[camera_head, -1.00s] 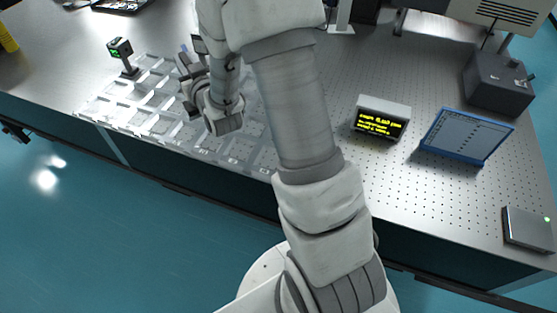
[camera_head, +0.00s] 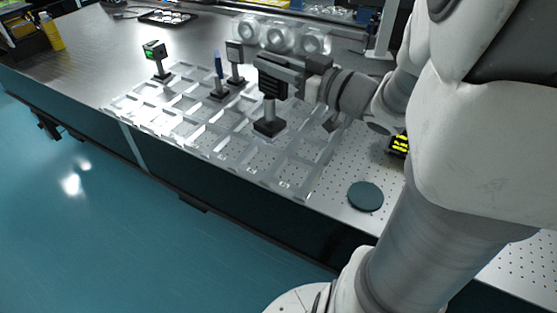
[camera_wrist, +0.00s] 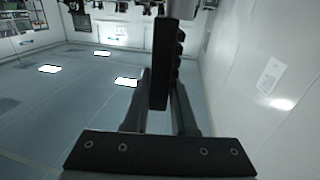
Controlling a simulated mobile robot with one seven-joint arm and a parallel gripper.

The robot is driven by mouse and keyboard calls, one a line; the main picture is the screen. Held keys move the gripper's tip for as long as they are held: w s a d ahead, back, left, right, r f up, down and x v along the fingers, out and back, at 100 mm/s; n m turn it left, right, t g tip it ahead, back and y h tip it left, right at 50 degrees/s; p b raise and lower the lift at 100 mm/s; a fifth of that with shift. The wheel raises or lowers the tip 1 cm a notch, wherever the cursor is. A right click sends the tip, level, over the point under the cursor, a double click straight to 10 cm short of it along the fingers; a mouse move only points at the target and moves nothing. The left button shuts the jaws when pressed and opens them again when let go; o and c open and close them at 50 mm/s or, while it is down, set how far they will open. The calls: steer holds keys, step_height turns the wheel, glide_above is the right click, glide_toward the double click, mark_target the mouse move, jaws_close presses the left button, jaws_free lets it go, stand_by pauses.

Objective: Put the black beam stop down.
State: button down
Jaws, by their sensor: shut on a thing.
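The black beam stop (camera_head: 270,88) has a ridged dark head on a short post with a square black base. It looks upright over the clear grid tray (camera_head: 205,145) on the table. I cannot tell whether its base touches the tray. My gripper (camera_head: 299,80) reaches in from the right, roughly level, and is shut on the head. In the wrist view the beam stop (camera_wrist: 160,65) is a dark upright slab with ridges on its right, between the two fingers of my gripper (camera_wrist: 160,95).
A green-screened device on a post (camera_head: 154,52), a blue-topped post (camera_head: 218,75) and a dark square-headed post (camera_head: 235,60) stand left of the beam stop. Clear round glassware (camera_head: 280,37) is behind. A teal disc (camera_head: 365,196) lies right of the tray. Several tray cells look empty.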

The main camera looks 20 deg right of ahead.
steer(key=s+a+f+n+g+y+b, duration=0.1)
steer(key=s+f+n+y+b, duration=0.15)
steer(key=s+f, duration=0.45)
steer(key=w+d+f+b, duration=0.6)
steer(key=w+d+f, duration=0.1)
steer(key=f, duration=0.2)
steer(key=shift+g, duration=0.3)
steer(key=shift+f+m, duration=0.15)
steer(key=shift+m, duration=0.1)
steer(key=shift+f, duration=0.1)
steer(key=c, duration=0.7)
jaws_free()
